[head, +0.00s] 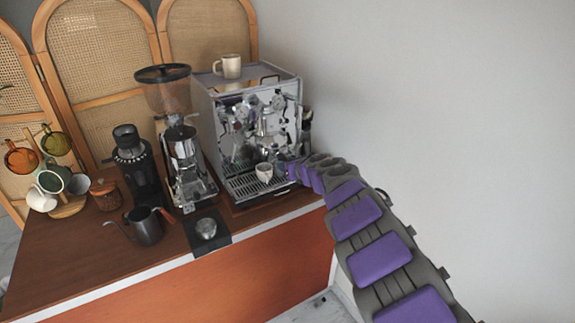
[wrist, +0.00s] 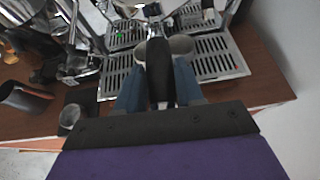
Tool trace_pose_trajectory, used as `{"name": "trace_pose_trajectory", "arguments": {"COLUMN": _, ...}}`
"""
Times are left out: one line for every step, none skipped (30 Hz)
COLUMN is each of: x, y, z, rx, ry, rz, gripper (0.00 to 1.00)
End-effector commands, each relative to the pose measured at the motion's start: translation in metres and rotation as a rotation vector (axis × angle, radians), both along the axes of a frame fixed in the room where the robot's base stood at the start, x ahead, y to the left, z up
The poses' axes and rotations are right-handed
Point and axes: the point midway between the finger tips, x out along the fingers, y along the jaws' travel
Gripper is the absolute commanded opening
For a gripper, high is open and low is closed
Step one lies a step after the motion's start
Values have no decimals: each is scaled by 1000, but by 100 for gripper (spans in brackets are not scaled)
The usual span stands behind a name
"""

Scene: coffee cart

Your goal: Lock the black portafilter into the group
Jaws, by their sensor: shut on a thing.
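The black portafilter (wrist: 158,72) shows in the wrist view as a dark handle running up the middle, between the two blue-grey fingers. My gripper (wrist: 159,62) is shut on this handle. The portafilter's far end lies toward the machine; whether it sits in the group cannot be told. In the head view my gripper (head: 292,170) is low at the front right of the chrome espresso machine (head: 262,122). The handle cannot be made out there. The group is on the machine's front, its details too small to tell.
A light cup (head: 264,173) stands on the drip tray (head: 245,187), close to my gripper. A grinder (head: 185,160), a dark kettle (head: 146,227) and a tamper (head: 206,228) on a black mat are to the left. A beige mug (head: 231,66) sits on the machine. The wall is at right.

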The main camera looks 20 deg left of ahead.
Motion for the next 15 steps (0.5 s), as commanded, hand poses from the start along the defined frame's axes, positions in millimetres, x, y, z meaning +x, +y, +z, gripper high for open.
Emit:
{"name": "trace_pose_trajectory", "arguments": {"x": 0, "y": 0, "z": 1, "rx": 1, "ry": 0, "rz": 1, "gripper": 0}}
{"name": "trace_pose_trajectory", "arguments": {"x": 1, "y": 0, "z": 1, "rx": 1, "ry": -1, "rz": 2, "gripper": 0}}
{"name": "trace_pose_trajectory", "arguments": {"x": 1, "y": -1, "z": 2, "rx": 2, "ry": -1, "rz": 5, "gripper": 0}}
{"name": "trace_pose_trajectory", "arguments": {"x": 1, "y": -1, "z": 2, "rx": 2, "ry": -1, "rz": 7, "gripper": 0}}
{"name": "trace_pose_trajectory", "arguments": {"x": 2, "y": -1, "z": 2, "rx": 2, "ry": 0, "rz": 10, "gripper": 0}}
{"name": "trace_pose_trajectory", "arguments": {"x": 3, "y": -2, "z": 3, "rx": 2, "ry": 0, "rz": 16, "gripper": 0}}
{"name": "trace_pose_trajectory", "arguments": {"x": 3, "y": -2, "z": 3, "rx": 3, "ry": 0, "rz": 20, "gripper": 0}}
{"name": "trace_pose_trajectory", "arguments": {"x": 4, "y": -3, "z": 3, "rx": 3, "ry": 0, "rz": 25, "gripper": 0}}
{"name": "trace_pose_trajectory", "arguments": {"x": 5, "y": -4, "z": 3, "rx": 3, "ry": 0, "rz": 32, "gripper": 0}}
{"name": "trace_pose_trajectory", "arguments": {"x": 6, "y": -4, "z": 3, "rx": 2, "ry": 1, "rz": 37, "gripper": 0}}
{"name": "trace_pose_trajectory", "arguments": {"x": 6, "y": -5, "z": 3, "rx": 2, "ry": 1, "rz": 43, "gripper": 0}}
{"name": "trace_pose_trajectory", "arguments": {"x": 7, "y": -5, "z": 3, "rx": 2, "ry": 2, "rz": 50, "gripper": 0}}
{"name": "trace_pose_trajectory", "arguments": {"x": 7, "y": -6, "z": 2, "rx": 3, "ry": 3, "rz": 55, "gripper": 0}}
{"name": "trace_pose_trajectory", "arguments": {"x": 8, "y": -7, "z": 2, "rx": 3, "ry": 3, "rz": 61, "gripper": 0}}
{"name": "trace_pose_trajectory", "arguments": {"x": 9, "y": -7, "z": 2, "rx": 3, "ry": 4, "rz": 68, "gripper": 0}}
